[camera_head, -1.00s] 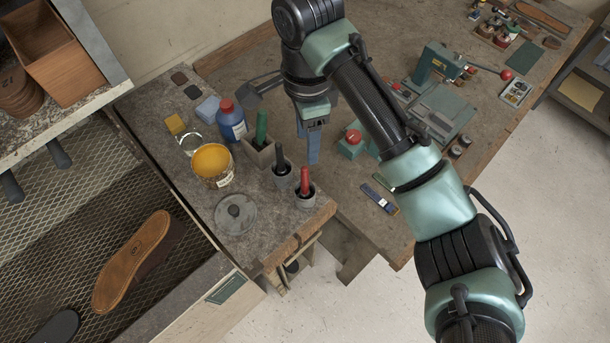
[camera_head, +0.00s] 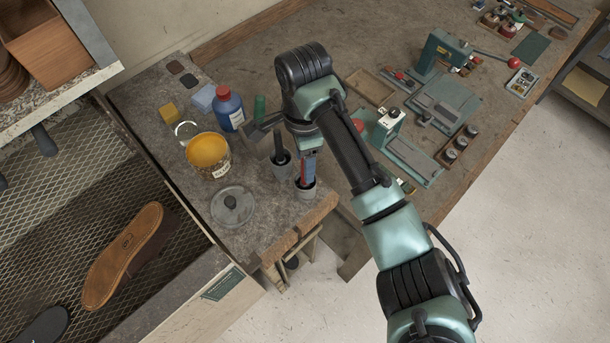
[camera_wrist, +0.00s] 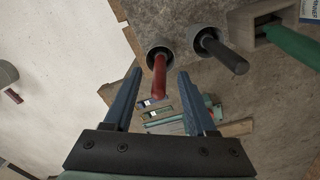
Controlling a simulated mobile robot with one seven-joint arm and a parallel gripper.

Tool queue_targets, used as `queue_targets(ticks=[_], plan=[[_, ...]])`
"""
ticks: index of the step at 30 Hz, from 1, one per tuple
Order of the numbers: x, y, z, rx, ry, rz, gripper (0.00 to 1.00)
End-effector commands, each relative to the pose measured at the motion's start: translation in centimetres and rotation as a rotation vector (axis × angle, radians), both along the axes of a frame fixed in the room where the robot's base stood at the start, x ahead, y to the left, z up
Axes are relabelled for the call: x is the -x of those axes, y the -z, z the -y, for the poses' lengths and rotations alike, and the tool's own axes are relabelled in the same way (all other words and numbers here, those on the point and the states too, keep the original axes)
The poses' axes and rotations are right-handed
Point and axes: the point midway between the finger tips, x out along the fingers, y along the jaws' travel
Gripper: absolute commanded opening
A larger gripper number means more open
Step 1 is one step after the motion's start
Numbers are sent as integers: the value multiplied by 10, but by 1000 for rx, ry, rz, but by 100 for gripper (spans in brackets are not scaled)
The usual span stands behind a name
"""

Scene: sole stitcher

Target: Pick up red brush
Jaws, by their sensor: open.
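The red brush stands with its red handle up in a grey cup (camera_head: 306,190) near the front corner of the bench. In the head view the gripper hides most of its handle. In the wrist view the red brush (camera_wrist: 159,78) rises from its cup (camera_wrist: 160,52), with its handle end between the two blue fingers, toward their tips. My gripper (camera_head: 308,170) is open, with fingers on either side of the handle (camera_wrist: 160,85). I cannot tell whether a finger touches it.
A black-handled brush (camera_wrist: 224,55) in a similar cup stands close beside, and a green-handled one (camera_wrist: 292,45) sits in a square holder. A yellow glue pot (camera_head: 208,155), blue bottle (camera_head: 228,110) and round lid (camera_head: 232,206) are to the left. Open floor lies at the right.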

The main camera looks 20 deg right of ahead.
Motion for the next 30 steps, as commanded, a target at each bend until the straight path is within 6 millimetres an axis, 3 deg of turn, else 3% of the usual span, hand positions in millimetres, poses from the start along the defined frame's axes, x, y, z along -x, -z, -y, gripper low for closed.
queue_targets(ticks=[8, 18, 30], plan=[[0, 5, 0, -1, 0, 1, 57], [0, 5, 0, 0, 0, 1, 0], [0, 4, 0, 0, 0, 1, 0]])
